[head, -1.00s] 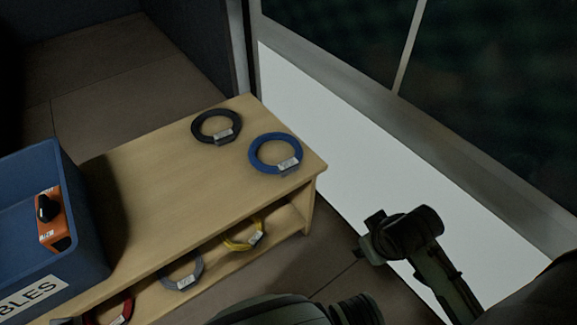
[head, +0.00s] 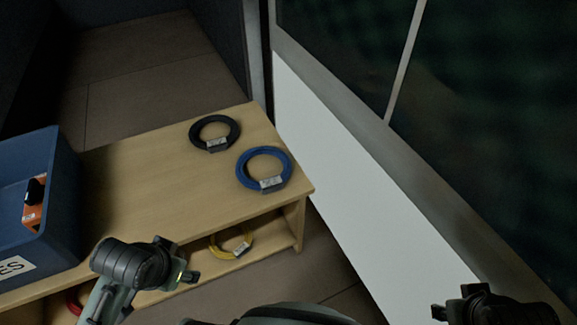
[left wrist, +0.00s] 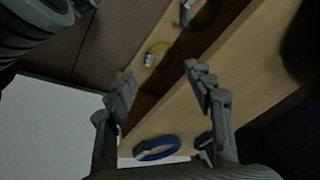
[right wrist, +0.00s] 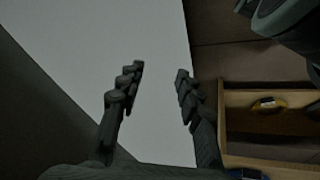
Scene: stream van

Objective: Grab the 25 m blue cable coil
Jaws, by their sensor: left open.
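The blue cable coil (head: 243,174) lies flat near the right end of the wooden shelf's top, with a pale tag on its front. The tag's writing is too small to read. My left gripper (left wrist: 163,92) is open and empty. In the head view it is (head: 188,276) in front of the shelf, to the left of and nearer than the blue coil. My right gripper (right wrist: 160,78) is open and empty, at the lower right of the head view.
A black coil (head: 194,134) lies behind and left of the blue one, close by. A yellow coil (head: 217,246) and part of a red coil (head: 73,301) are on the lower shelf. A blue bin (head: 62,205) holding an orange item (head: 32,216) stands at left. A white wall panel (head: 345,180) is at right.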

